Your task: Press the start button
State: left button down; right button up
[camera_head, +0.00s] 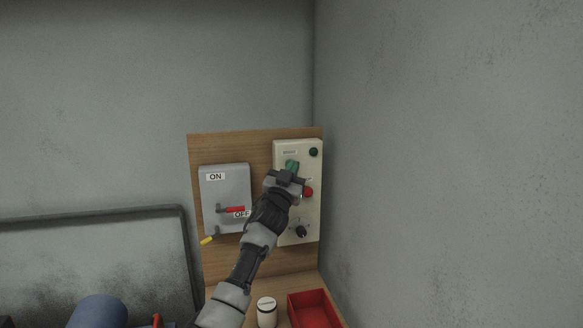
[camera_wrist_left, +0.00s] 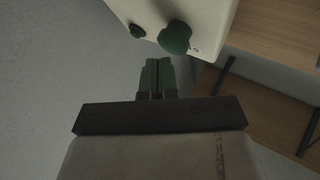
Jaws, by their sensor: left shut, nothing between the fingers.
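A green round button (camera_head: 292,164) sits in the upper part of a cream control box (camera_head: 311,215) on a wooden panel. It also shows in the left wrist view (camera_wrist_left: 175,37) as a dark green mushroom-shaped knob. My left gripper (camera_head: 289,173) is in front of the box, at the lower edge of the green button, and covers part of the box. In the left wrist view its two fingers (camera_wrist_left: 158,76) are together and empty. Their tips appear just short of the button; I cannot tell whether they touch it. My right gripper is not in view.
Below the green button are a red button (camera_head: 308,191) and a black knob (camera_head: 302,231). A small dark green lamp (camera_head: 313,152) is at the upper right. A grey switch box (camera_head: 225,187) with a red lever is left. A red tray (camera_head: 313,309) and white canister (camera_head: 267,312) stand below.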

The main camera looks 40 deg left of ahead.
pick_arm(q)
jog(key=shift+w+a, duration=0.3)
jog(key=shift+a, duration=0.1)
dwell(0.4)
jog(key=shift+s+d, duration=0.1)
jog(key=shift+d, duration=0.05)
jog(key=shift+s+d, duration=0.5)
jog(key=shift+d, duration=0.05)
jog(key=shift+p, duration=0.3)
jog(key=s+d, duration=0.1)
jog(key=d, duration=0.1)
jog(key=s+d+p, duration=0.1)
jog(key=s, duration=0.1)
jog(key=shift+s+d+f+p, duration=0.1)
jog(key=shift+d+p, duration=0.2)
jog(key=shift+d, duration=0.1)
dwell(0.4)
